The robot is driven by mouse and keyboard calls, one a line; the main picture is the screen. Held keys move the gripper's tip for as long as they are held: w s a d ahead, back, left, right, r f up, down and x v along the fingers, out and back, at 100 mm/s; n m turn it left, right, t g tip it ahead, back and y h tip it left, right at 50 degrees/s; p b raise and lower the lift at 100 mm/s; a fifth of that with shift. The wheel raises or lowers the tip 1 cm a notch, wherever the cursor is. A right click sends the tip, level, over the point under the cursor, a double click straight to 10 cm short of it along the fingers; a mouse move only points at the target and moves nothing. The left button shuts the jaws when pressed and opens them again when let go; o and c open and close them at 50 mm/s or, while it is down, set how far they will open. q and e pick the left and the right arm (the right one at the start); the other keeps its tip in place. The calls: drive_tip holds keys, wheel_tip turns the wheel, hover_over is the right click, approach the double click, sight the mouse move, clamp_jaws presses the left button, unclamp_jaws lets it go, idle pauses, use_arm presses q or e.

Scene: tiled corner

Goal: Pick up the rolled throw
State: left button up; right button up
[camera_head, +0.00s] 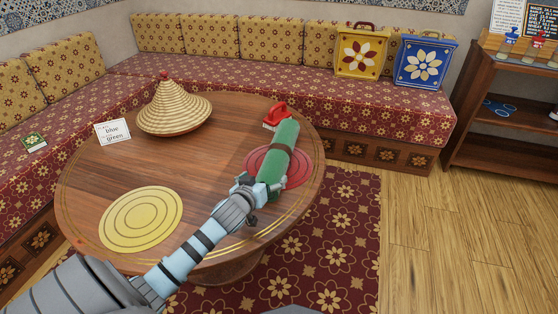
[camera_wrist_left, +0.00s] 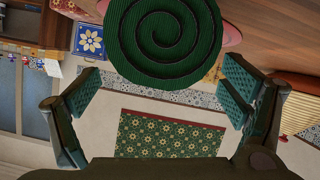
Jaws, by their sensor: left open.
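My left gripper (camera_head: 262,184) is at this near end, open. In the left wrist view the green spiral end of the throw (camera_wrist_left: 165,38) fills the top middle, between and beyond the open fingers (camera_wrist_left: 160,78). The fingers appear clear of its sides; I cannot tell how far the end is from the palm. My right gripper is not in view.
The wooden table (camera_head: 105,180) also holds a woven cone lid (camera_head: 174,108), a card (camera_head: 113,131), a yellow round mat (camera_head: 141,218) and a red-handled object (camera_head: 276,115) close to the throw's far end. Patterned benches (camera_head: 290,90) surround the table's far side. A wooden shelf (camera_head: 495,130) stands right.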

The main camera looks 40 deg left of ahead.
sight(279, 155)
use_arm(q)
drive_tip(key=b+x, duration=0.1)
drive_tip(key=x, duration=0.1)
drive_tip(key=b+x, duration=0.1)
drive_tip(key=x, duration=0.1)
drive_tip(key=shift+w+a+f+b, duration=0.15)
drive_tip(key=shift+f+b, duration=0.15)
drive_tip(key=shift+f, duration=0.05)
drive_tip(key=shift+w+a, duration=0.1)
drive_tip(key=shift+w, duration=0.25)
drive_tip(key=shift+r, duration=0.1)
drive_tip(key=c, duration=0.3)
drive_tip(key=shift+s, duration=0.1)
drive_tip(key=c, duration=1.3)
drive_tip(key=shift+c, duration=0.8)
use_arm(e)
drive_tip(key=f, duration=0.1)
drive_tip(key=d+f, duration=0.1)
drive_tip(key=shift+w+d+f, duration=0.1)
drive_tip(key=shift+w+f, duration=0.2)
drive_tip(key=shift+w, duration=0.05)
